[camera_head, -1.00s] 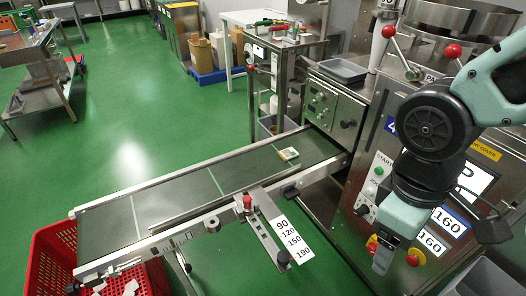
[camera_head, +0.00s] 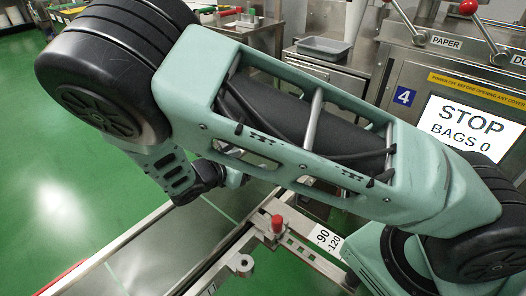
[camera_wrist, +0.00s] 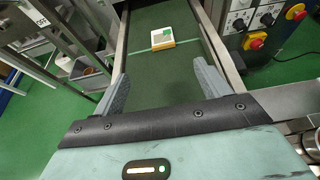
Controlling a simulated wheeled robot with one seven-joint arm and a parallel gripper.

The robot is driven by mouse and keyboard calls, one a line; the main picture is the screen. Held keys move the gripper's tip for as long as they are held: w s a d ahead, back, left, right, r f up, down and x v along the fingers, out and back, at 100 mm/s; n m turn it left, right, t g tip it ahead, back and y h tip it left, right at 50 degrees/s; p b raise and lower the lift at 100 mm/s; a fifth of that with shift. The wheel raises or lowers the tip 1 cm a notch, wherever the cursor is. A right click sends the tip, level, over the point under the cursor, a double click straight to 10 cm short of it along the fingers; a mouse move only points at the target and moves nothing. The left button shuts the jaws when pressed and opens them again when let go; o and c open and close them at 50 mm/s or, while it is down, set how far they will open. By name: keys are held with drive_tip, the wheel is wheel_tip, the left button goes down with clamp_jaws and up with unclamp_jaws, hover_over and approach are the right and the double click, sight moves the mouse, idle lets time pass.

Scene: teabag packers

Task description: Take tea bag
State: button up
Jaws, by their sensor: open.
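A tea bag (camera_wrist: 162,38), a small square packet with an orange-yellow edge and a pale label, lies flat on the dark green conveyor belt (camera_wrist: 150,75) in the wrist view. It rests by a light green line across the belt. My gripper (camera_wrist: 160,80) is open and empty, its two grey fingers spread wide over the belt. The tea bag lies ahead of the fingertips, roughly in line with the gap between them and apart from them. In the head view my arm hides the tea bag and most of the belt (camera_head: 125,262).
Metal rails (camera_wrist: 207,35) edge the belt on both sides. A control panel with red and yellow knobs (camera_wrist: 256,43) is at the right. In the head view a red-topped knob (camera_head: 277,223) stands by the belt, and the packing machine's screen (camera_head: 468,128) is at the right.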

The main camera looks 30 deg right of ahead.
drive_tip(key=x, duration=1.7)
drive_tip(key=shift+s+d+f, duration=0.1)
drive_tip(key=shift+f, duration=0.1)
drive_tip(key=c, duration=1.4)
